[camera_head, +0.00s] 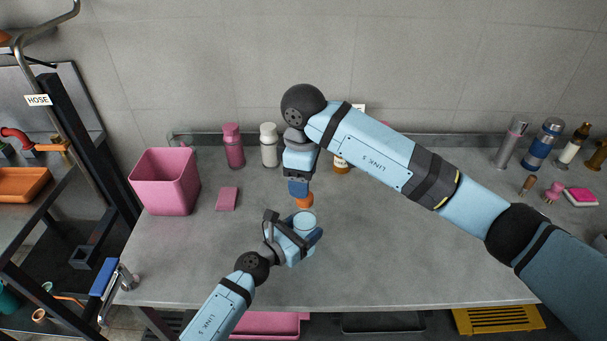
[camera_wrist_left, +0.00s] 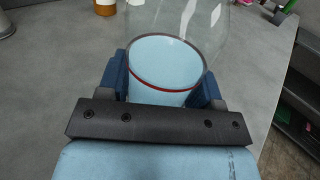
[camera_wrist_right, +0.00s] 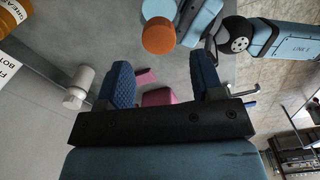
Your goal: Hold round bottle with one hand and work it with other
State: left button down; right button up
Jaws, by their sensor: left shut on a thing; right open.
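The round bottle (camera_head: 304,221) has clear walls, pale blue contents and an orange cap (camera_head: 304,201). My left gripper (camera_head: 297,238) is shut on its body and holds it above the counter. In the left wrist view the bottle (camera_wrist_left: 165,68) sits between the two blue fingers, with a thin red line around it; its top is out of frame. My right gripper (camera_head: 299,188) is open, just above the cap. In the right wrist view the orange cap (camera_wrist_right: 158,36) shows beyond the open fingers, not between them.
A pink bin (camera_head: 166,182) and pink sponge (camera_head: 227,199) are at the left of the grey counter (camera_head: 400,260). Pink (camera_head: 233,146) and white (camera_head: 269,146) bottles stand at the back. More bottles, including a blue one (camera_head: 544,144), stand at the right. The counter's front middle is clear.

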jog(key=n, duration=0.4)
jog(key=shift+a+r+n, duration=0.1)
jog(key=shift+r+n, duration=0.2)
jog(key=shift+n, duration=0.1)
jog(key=n, duration=0.4)
jog(key=shift+a+r, duration=0.1)
jog(key=shift+r, duration=0.05)
jog(key=n, duration=0.5)
jog(key=shift+r, duration=0.2)
jog(key=n, duration=0.4)
jog(key=shift+r+n, duration=0.2)
jog(key=shift+n, duration=0.1)
jog(key=n, duration=0.4)
jog(key=shift+r, duration=0.1)
jog(key=n, duration=0.7)
jog(key=shift+r, duration=0.25)
jog(key=n, duration=0.4)
jog(key=shift+d+r, duration=0.1)
jog(key=shift+d, duration=0.1)
jog(key=n, duration=0.5)
jog(key=shift+d+r, duration=0.1)
jog(key=shift+d, duration=0.05)
